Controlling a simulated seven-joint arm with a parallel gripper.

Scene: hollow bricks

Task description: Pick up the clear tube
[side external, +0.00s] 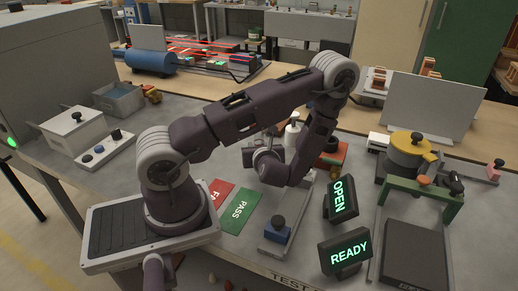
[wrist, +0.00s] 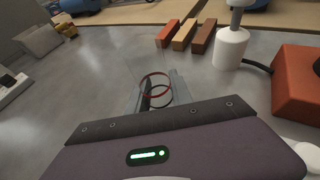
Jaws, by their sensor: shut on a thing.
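The clear tube (wrist: 154,76) shows in the wrist view as a see-through piece with a red ring at one end and a dark ring at the other. My gripper (wrist: 158,92) is shut on it, with one finger on each side. The tube's walls are hard to make out against the grey table, and I cannot tell whether it touches the table. In the side view my arm reaches over the middle of the table; its links hide the fingertips and the tube.
Red, tan and brown bricks (wrist: 184,35) lie beyond my gripper. A white bottle (wrist: 230,48) and an orange-red box (wrist: 297,82) stand to the right. The green PASS mat (side external: 239,211), OPEN sign (side external: 341,199) and READY sign (side external: 346,251) are nearby.

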